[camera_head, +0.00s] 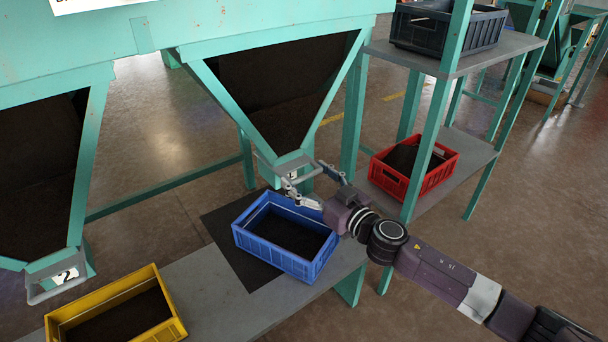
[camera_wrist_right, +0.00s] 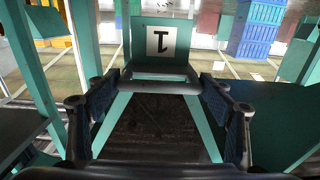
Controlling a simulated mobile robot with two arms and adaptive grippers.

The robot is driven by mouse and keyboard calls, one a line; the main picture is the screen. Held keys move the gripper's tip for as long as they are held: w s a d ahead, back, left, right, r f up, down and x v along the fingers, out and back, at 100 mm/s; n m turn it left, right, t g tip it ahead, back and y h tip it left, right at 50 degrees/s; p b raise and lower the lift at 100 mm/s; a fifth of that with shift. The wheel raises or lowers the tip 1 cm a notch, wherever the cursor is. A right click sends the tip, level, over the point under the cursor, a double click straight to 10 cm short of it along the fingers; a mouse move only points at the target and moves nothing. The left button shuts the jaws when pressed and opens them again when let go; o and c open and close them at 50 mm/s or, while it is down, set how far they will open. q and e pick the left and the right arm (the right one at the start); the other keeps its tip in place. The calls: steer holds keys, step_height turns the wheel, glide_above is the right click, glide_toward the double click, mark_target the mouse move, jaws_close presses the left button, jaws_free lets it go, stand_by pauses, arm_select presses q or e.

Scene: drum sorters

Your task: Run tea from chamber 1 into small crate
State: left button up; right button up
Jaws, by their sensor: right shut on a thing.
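The chamber 1 hopper (camera_head: 285,85) is a teal funnel with dark contents behind its front, in the middle of the head view. Its label 1 (camera_wrist_right: 160,42) shows upside down in the right wrist view. My right gripper (camera_head: 297,184) is at the hopper's bottom outlet, shut on the grey gate handle (camera_wrist_right: 160,86), with a finger at each side of it. A small blue crate (camera_head: 264,258) stands on a dark mat (camera_head: 222,232) on the bench, below the outlet and my gripper. Its inside looks dark; I cannot tell how full it is. My left gripper is not in view.
A yellow crate (camera_head: 62,320) stands at lower left near the chamber 2 outlet (camera_head: 60,280). A red crate (camera_head: 446,174) with dark contents sits on the lower shelf at right, and a dark crate (camera_head: 440,35) on the upper shelf. Teal posts (camera_head: 428,130) stand near my right arm.

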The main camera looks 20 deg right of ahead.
steer(key=v, duration=0.3)
steer(key=shift+s, duration=0.15)
steer(key=o, duration=1.6)
steer(key=shift+s+d, duration=0.1)
steer(key=v, duration=1.1)
steer(key=shift+s+d, duration=0.1)
steer(key=shift+s, duration=0.25)
